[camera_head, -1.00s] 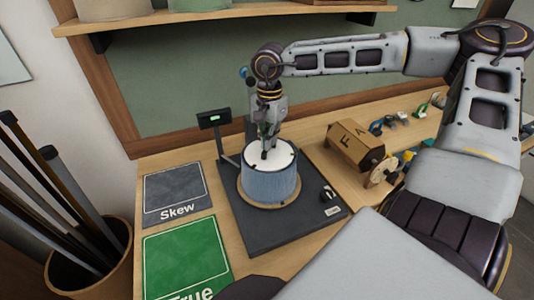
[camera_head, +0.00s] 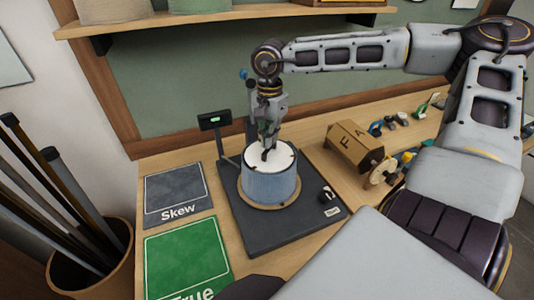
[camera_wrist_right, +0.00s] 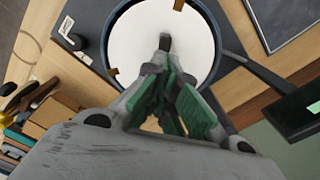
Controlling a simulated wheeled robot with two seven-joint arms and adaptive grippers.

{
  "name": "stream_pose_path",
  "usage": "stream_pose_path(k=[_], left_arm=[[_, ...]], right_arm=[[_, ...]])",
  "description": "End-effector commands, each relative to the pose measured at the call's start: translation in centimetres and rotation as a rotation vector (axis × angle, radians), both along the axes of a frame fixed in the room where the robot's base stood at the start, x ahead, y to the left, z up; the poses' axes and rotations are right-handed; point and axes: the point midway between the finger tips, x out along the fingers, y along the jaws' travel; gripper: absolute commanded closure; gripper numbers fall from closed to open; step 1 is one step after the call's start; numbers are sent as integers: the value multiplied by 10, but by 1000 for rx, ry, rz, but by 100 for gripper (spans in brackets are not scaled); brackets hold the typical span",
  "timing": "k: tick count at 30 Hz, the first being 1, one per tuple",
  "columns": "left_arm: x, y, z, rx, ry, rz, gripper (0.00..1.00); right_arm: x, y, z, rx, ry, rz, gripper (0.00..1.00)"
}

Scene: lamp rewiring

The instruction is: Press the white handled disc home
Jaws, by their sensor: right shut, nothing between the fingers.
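The white disc (camera_head: 283,154) lies in the top of a blue-grey drum-shaped lampshade (camera_head: 270,187). The disc also shows in the right wrist view (camera_wrist_right: 132,45), inside the shade's rim, with a dark handle (camera_wrist_right: 165,42) at its middle. My right gripper (camera_head: 267,150) points down over the middle of the disc with its fingers shut and empty. In the right wrist view its fingertips (camera_wrist_right: 164,62) are close to the handle; I cannot tell whether they touch it. Whether the disc sits fully level is hard to tell. My left gripper is not in view.
The shade stands on a wooden ring on a dark platform (camera_head: 258,238) with a small display (camera_head: 214,119) on a post. Left are a grey "Skew" mat (camera_head: 178,190) and a green "True" mat (camera_head: 185,255). A wooden box (camera_head: 350,146) and a spool (camera_head: 382,172) stand right.

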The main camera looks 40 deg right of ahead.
Motion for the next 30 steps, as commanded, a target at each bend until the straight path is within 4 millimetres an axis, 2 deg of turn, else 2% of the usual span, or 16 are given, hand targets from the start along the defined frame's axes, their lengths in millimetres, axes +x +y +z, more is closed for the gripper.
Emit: stream_pose_path(k=[30], left_arm=[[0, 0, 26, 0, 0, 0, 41]], right_arm=[[2, -1, 52, -2, -7, 0, 100]])
